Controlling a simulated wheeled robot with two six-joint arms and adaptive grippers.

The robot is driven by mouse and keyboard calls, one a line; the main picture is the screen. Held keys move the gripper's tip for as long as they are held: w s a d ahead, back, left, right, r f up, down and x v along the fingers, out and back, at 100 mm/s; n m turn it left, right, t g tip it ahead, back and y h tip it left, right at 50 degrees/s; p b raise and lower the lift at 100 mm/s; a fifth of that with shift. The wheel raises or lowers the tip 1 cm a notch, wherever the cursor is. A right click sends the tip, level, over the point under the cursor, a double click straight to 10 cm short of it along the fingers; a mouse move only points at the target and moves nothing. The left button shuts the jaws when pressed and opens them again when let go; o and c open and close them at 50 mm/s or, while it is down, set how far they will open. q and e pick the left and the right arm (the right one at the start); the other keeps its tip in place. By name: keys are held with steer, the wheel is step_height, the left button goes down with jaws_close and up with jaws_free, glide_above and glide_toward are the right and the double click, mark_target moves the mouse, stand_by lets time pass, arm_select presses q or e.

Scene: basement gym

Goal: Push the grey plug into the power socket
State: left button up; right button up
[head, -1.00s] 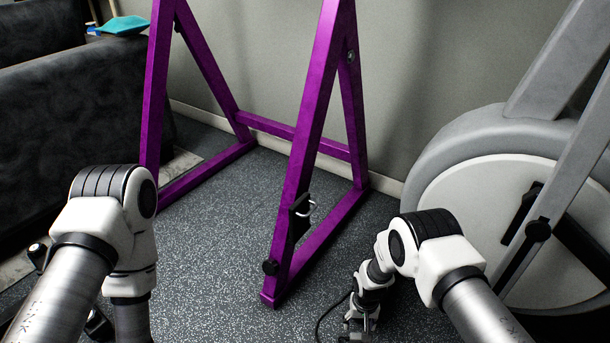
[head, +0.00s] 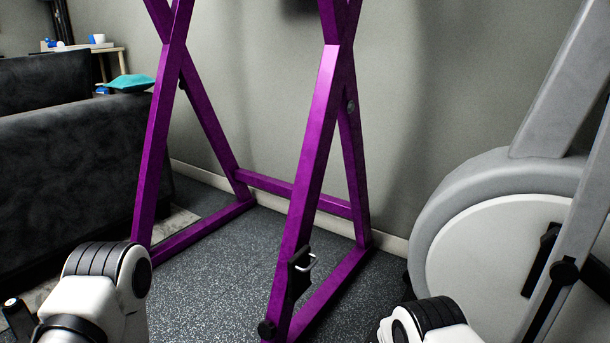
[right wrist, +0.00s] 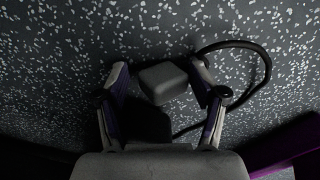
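The grey plug (right wrist: 163,82) lies low over the speckled floor in the right wrist view, with a black cable (right wrist: 268,75) looping off to the right. My right gripper (right wrist: 160,75) has its fingers spread on either side of the plug. The right finger is close to or touching the plug; a narrow gap shows on the left. A dark shape below the plug is too dim to make out. In the head view only the upper part of my right arm shows, and the right gripper is below the picture. My left gripper is out of view. No power socket is visible.
A purple metal frame (head: 308,180) stands on the floor in the middle. A grey exercise machine with a white disc (head: 490,255) is at the right. A dark sofa (head: 75,160) is at the left, with a teal cushion (head: 130,83). Open floor (head: 220,270) lies between the frame's legs.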

steer(key=shift+s+f, duration=0.1)
steer(key=c, duration=0.9)
steer(key=shift+s+a+r+p, duration=0.1)
steer(key=shift+s+r+p, duration=0.05)
steer(key=shift+r+p, duration=0.45)
steer(key=shift+c, duration=0.5)
steer(key=r+p, duration=0.2)
steer(key=s+a+r+p, duration=0.1)
steer(key=r+p, duration=0.1)
steer(key=s+r+p, duration=0.1)
steer(key=p, duration=0.1)
steer(key=shift+s+a+r, duration=0.2)
steer(key=shift+a+r, duration=0.15)
steer(key=shift+r, duration=0.05)
step_height(320, 180, up, 6)
steer(key=s+a+p, duration=0.2)
steer(key=s+p, duration=0.1)
steer(key=p, duration=0.3)
steer(key=shift+r, duration=0.2)
